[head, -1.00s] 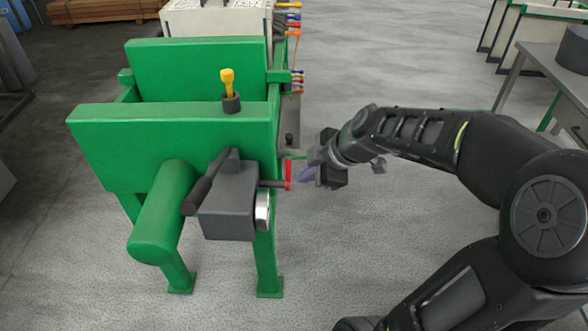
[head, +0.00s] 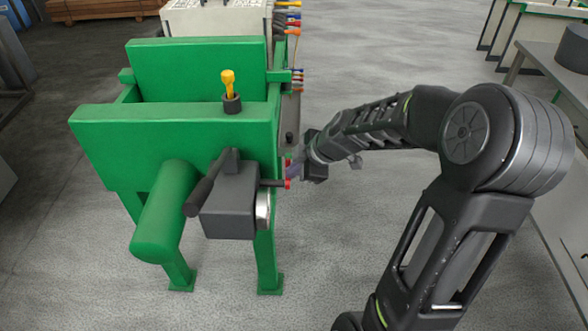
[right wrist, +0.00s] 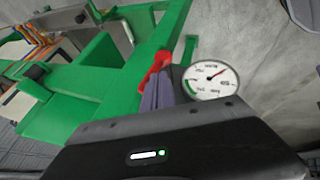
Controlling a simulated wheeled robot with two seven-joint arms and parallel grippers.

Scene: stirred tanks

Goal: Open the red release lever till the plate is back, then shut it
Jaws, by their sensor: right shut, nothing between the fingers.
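The red release lever (head: 287,184) is on the right side of the green press, beside the dark grey block. My right gripper (head: 293,171) is in front of it and hides its middle, with red showing above and below the fingers. In the right wrist view, the red lever (right wrist: 154,68) is right at the tips of my shut, purple-grey fingers (right wrist: 157,90). They overlap it, but I cannot tell if they touch. Of the green plates, the front one (head: 165,140) and the rear one (head: 200,65) stand upright with a gap between. My left gripper is out of view.
A round white gauge (right wrist: 210,80) is close to the right of my fingers. A dark grey block (head: 228,215) and a green cylinder (head: 163,215) are on the press front. A yellow-handled lever (head: 228,85) stands on top. A grey table (head: 545,60) is at the right.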

